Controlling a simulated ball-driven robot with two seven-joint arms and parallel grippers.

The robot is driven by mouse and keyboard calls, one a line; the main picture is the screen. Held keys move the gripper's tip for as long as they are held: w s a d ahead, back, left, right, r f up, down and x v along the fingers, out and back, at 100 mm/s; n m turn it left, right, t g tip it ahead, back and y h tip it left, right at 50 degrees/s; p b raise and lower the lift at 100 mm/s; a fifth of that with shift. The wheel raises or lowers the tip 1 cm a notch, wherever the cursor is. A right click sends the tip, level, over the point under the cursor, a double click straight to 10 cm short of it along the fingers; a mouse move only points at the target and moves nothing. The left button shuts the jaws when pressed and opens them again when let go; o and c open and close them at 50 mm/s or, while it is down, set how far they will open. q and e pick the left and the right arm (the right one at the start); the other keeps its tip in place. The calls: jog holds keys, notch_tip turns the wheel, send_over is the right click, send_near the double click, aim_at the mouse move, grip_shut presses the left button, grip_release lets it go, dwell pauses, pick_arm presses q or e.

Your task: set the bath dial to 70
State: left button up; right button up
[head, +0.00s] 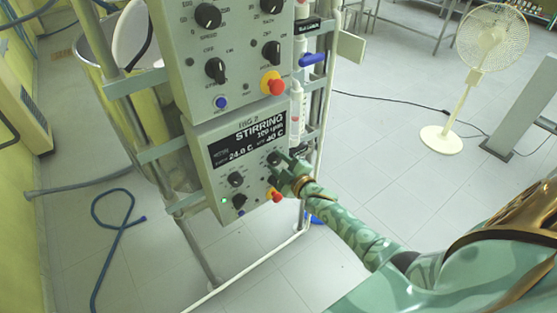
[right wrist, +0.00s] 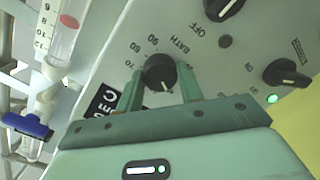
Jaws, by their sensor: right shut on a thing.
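The bath dial (right wrist: 160,72) is a black round knob on a pale control panel, with BATH and the numbers 70, 80 and 90 printed around it. In the right wrist view my right gripper (right wrist: 160,84) has a green finger on each side of the knob and is shut on it. Where the knob's pointer stands is hard to tell. In the head view my right gripper (head: 281,165) is at the right side of the lower control box (head: 205,137) and partly covers the dial. The display (head: 246,142) reads STIRRING, 24.0 C and seemingly set 40 C. My left gripper is not in view.
Other black knobs (head: 235,180) and a red button (head: 277,195) are close to my right gripper. An upper control box (head: 240,30) sits above. A glass column with a blue valve (right wrist: 27,125) stands beside the panel. A white fan (head: 490,45) stands on open floor at right.

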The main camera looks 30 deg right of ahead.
jog(key=m+p, duration=0.1)
jog(key=m, duration=0.4)
jog(key=shift+d+y, duration=0.1)
jog(key=shift+y, duration=0.2)
jog(key=m, duration=0.3)
jog(key=shift+m+y+p, duration=0.3)
jog(key=shift+p, duration=0.05)
jog(key=shift+f+m, duration=0.1)
jog(key=shift+m, duration=1.1)
jog(key=m+b, duration=0.1)
jog(key=m, duration=0.5)
jog(key=shift+f+y, duration=0.1)
jog(key=shift+y, duration=0.3)
jog(key=m+t+b, duration=0.1)
jog(key=m, duration=0.4)
jog(key=shift+m, duration=0.3)
jog(key=o, duration=1)
